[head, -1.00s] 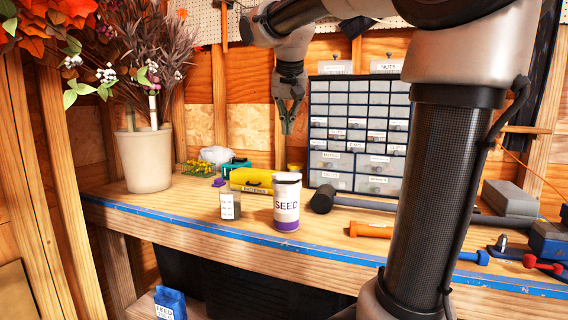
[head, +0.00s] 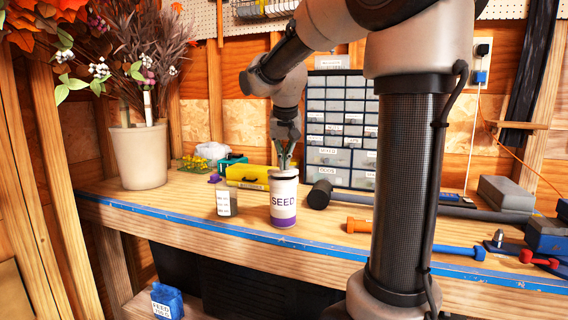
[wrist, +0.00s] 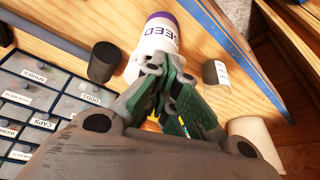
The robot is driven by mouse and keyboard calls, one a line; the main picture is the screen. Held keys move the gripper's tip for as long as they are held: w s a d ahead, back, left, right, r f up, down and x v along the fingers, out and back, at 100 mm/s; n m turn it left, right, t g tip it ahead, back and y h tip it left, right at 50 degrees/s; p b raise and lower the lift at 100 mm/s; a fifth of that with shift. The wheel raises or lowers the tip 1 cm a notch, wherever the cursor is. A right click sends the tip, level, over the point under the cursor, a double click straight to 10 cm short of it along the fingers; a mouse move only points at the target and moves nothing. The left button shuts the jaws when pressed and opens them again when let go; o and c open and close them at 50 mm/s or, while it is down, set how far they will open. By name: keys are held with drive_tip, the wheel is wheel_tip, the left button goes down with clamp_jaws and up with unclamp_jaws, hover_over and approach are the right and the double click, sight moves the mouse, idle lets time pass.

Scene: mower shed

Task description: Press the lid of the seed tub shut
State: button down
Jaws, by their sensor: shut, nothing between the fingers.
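The seed tub (head: 284,203) stands upright near the front of the workbench, white with a "SEED" label and a purple band at its base. Its pale lid (head: 283,174) is on top, partly behind my fingers; I cannot tell how firmly it is seated. My gripper (head: 285,166) is shut and empty, pointing down over the lid; the tips are at or just above it, and contact is unclear.
A small labelled jar (head: 226,203) stands left of the tub. A yellow case (head: 246,177) is behind it. A drawer cabinet (head: 342,125) stands behind, and a potted plant (head: 138,157) at left.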

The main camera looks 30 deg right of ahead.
drive_tip(key=shift+x, duration=0.75)
drive_tip(key=shift+s+a+f, duration=0.1)
drive_tip(key=shift+s+f, duration=0.15)
drive_tip(key=shift+f, duration=0.4)
drive_tip(key=shift+s+a+f, duration=0.15)
drive_tip(key=shift+s+f, duration=0.05)
drive_tip(key=shift+f, duration=0.4)
drive_tip(key=shift+r, duration=0.2)
approach(284, 174)
drive_tip(key=s+a+r, duration=0.2)
drive_tip(key=s+r, duration=0.2)
drive_tip(key=r, duration=0.1)
drive_tip(key=shift+w+r, duration=0.15)
drive_tip(key=shift+w, duration=0.05)
